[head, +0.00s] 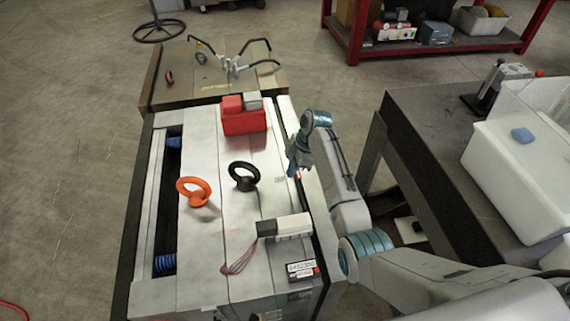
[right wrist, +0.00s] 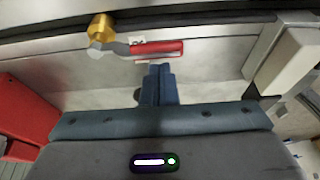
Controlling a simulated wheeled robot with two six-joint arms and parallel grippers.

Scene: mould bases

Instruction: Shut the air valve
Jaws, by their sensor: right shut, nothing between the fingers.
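The air valve shows in the right wrist view as a brass fitting (right wrist: 100,29) with a red lever (right wrist: 156,48) on the side of the mould base. The lever points to the right from the fitting, roughly along the mould's edge. In the head view only a small red bit of the lever (head: 298,175) shows by my right gripper (head: 293,171); the rest is hidden. My right gripper also shows in the right wrist view (right wrist: 160,68), its fingers together and empty, just below the lever in the picture. I cannot tell whether they touch it. My left gripper is out of view.
The mould base (head: 200,140) carries an orange lifting eye (head: 184,195), a black lifting eye (head: 244,186), a red block (head: 240,120) and a grey connector (head: 285,227). A dark table (head: 430,140) with a white bin (head: 500,190) stands to the right.

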